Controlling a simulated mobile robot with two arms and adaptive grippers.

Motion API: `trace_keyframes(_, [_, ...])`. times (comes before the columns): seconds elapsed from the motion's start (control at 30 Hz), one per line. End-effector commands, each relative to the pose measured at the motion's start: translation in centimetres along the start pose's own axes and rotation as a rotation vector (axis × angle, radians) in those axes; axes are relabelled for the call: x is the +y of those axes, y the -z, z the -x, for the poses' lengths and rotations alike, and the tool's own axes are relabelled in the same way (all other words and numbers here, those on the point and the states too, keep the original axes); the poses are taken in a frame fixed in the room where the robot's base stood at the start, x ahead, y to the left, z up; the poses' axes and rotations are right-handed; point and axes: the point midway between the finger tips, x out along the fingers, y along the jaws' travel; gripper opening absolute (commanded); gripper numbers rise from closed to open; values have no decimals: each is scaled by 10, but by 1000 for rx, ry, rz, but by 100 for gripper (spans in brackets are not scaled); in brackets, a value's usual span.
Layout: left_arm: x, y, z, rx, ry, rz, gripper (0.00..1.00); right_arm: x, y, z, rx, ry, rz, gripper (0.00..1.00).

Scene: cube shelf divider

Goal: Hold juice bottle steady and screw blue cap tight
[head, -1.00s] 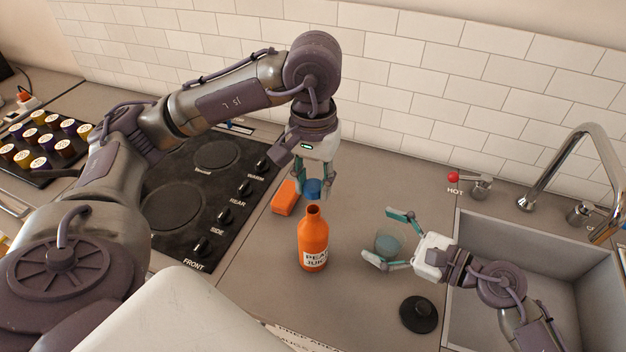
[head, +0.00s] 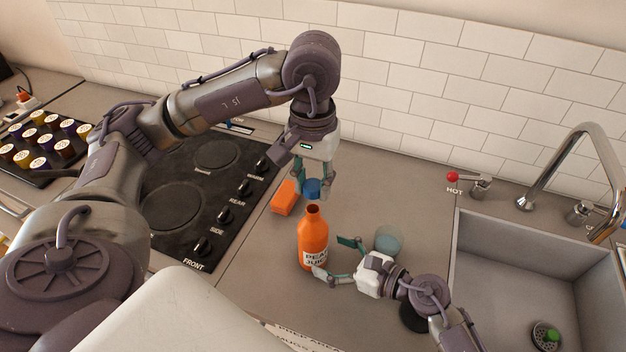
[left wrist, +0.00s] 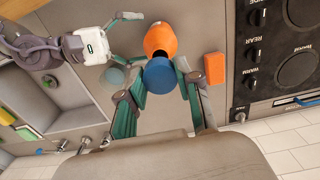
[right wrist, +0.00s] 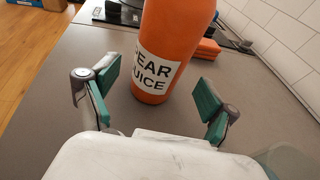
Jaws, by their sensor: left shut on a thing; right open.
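The orange juice bottle (head: 312,236) stands upright and uncapped on the counter, its label reading pear juice; its lower body fills the middle of the right wrist view (right wrist: 173,45). The blue cap (head: 312,187) is held by my left gripper (head: 312,194), which is shut on it, behind the bottle in the head view. In the left wrist view the cap (left wrist: 159,76) sits between the teal fingers and overlaps the bottle. My right gripper (head: 333,261) is open at the bottle's right side, with its fingers spread to either side of the bottle's lower body.
An orange block (head: 284,198) lies left of the cap, by the stove (head: 190,190). A dark round lid (head: 412,316) is partly hidden by my right arm. The sink (head: 500,285) is at the right.

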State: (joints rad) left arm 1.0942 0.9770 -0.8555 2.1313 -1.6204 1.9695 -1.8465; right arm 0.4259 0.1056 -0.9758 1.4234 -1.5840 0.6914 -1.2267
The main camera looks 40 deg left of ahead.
Motion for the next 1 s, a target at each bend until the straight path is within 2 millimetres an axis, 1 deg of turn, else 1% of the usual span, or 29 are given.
trace_keyframes(0.03, [0,0,0,0,0,0,0,0,-1,-9,-1,-1,0,85])
trace_keyframes(0.2, [0,0,0,0,0,0,0,0,-1,-32,0,-2,1,85])
trace_keyframes(0.4, [0,0,0,0,0,0,0,0,0,-50,1,-1,1,85])
trace_keyframes(0.6, [0,0,0,0,0,0,0,0,0,-57,1,-1,2,85])
trace_keyframes(0.83, [0,0,0,0,0,0,0,0,0,-57,1,-1,2,85])
trace_keyframes(1.0, [0,0,0,0,0,0,0,0,0,-56,1,0,2,57])
